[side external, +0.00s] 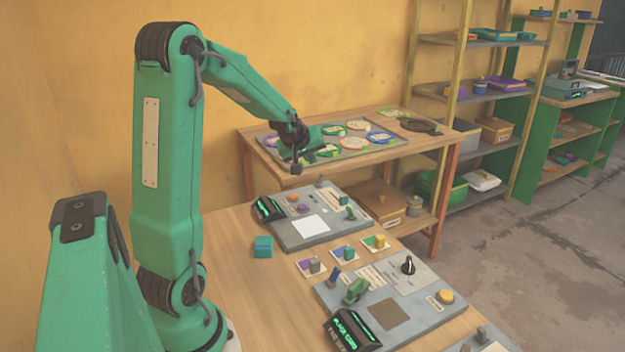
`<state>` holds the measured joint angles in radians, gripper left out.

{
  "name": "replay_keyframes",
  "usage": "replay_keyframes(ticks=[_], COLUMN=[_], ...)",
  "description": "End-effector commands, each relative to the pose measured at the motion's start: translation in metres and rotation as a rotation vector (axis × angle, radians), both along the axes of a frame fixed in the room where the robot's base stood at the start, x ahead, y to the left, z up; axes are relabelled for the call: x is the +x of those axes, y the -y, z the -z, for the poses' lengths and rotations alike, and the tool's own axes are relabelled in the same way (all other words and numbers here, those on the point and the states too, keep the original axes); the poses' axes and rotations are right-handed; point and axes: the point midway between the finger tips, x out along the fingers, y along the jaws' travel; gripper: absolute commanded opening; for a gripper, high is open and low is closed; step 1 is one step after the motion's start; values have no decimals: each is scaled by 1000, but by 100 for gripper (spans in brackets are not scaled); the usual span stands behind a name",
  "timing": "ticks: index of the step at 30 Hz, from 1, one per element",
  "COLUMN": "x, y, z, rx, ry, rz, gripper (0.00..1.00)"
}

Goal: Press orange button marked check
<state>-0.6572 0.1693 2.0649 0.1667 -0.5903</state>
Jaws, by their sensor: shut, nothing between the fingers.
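A small orange button (293,198) shows on the far grey panel (283,239), beside a purple round part (303,209). A larger amber-yellow button (446,297) sits at the right of the near grey panel (413,337), with a pale label (433,302) beside it. The lettering is too small to read, so I cannot tell which button is marked check. My gripper (297,169) is shut and empty. It hangs in the air, in the picture just above the far panel's upper edge, apart from both buttons.
The near panel carries a black knob (408,265), a green lever (355,290) and a display (351,330). A side table (400,153) with a disc tray stands behind.

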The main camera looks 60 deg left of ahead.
Motion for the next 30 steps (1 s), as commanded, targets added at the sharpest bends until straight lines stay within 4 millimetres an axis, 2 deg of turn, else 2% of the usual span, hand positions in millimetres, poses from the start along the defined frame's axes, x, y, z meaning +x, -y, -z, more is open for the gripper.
replay_keyframes(ticks=[1,6,12,18,30], x=[-2,-6,-12,-15,-15], y=[-15,-55,-86,-97,-96], z=[8,28,43,49,49], rx=[-7,-22,-30,-33,-32], ry=[10,54,93,107,107], rz=[-37,-144,-225,-252,-251], gripper=[0,0,0,0,0])
